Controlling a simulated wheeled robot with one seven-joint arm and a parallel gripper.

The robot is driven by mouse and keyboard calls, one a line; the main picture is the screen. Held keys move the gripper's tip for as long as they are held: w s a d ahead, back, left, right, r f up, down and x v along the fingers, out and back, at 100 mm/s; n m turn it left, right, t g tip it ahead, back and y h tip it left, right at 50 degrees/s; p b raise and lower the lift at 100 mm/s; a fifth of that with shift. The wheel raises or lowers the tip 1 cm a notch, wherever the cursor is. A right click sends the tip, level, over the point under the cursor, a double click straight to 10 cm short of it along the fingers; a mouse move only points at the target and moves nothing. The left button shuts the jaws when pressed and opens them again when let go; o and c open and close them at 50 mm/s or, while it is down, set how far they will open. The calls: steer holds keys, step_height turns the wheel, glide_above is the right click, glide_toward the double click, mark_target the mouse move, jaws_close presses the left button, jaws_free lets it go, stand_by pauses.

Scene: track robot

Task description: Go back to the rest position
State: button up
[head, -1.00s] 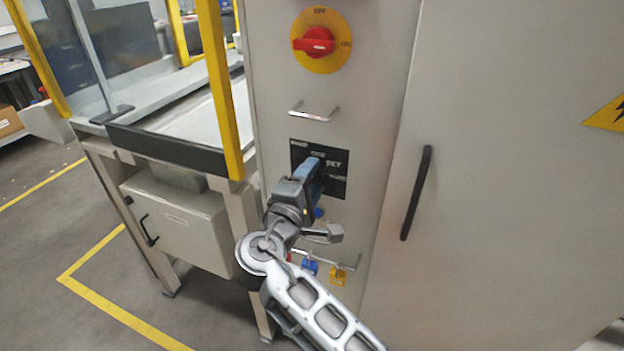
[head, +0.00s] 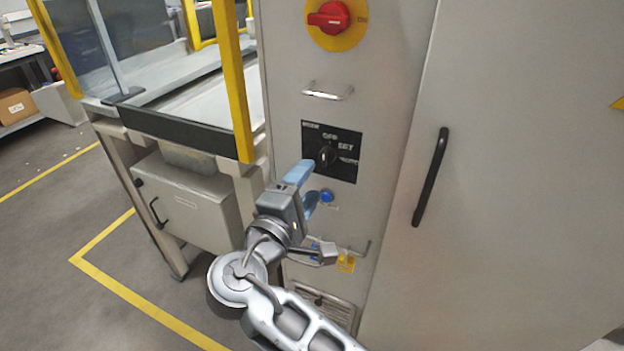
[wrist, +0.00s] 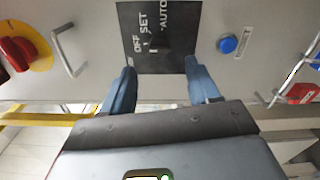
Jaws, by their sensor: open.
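My gripper (head: 306,190) is open and empty in front of the grey control cabinet (head: 385,70). Its two blue fingers also show in the wrist view (wrist: 160,88), apart from each other. A black selector panel (head: 345,171) with a dark knob (head: 325,156) is just beyond the fingertips. In the wrist view the knob (wrist: 156,42) lies between and ahead of the fingers, with a gap to them. The labels OFF, SET and AUTO show around the knob.
A red rotary switch (head: 328,17) on a yellow disc is above. A blue button (head: 327,196) sits below the panel. Metal handles (head: 327,91) and a black door handle (head: 430,178) stick out from the cabinet. A yellow post (head: 232,85) and fenced table stand at the left.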

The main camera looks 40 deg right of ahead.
steer(key=shift+f, duration=0.1)
stand_by(0.5)
steer(key=s+a+f+n+t+y, duration=0.1)
steer(key=s+a+f+t+y, duration=0.15)
steer(key=s+f+y, duration=0.45)
steer(key=s+a+f+n+t+y, duration=0.1)
steer(key=s+a+f+t+y, duration=0.3)
steer(key=s+f, duration=0.6)
steer(key=s+a+r+m+t+y, duration=0.1)
steer(key=s+r+m+y, duration=0.4)
steer(key=s+r, duration=0.9)
steer(key=s+a+m, duration=0.1)
steer(key=s+m, duration=0.2)
steer(key=shift+a+r+m+t+y, duration=0.3)
steer(key=shift+t, duration=0.05)
steer(key=shift+o, duration=0.5)
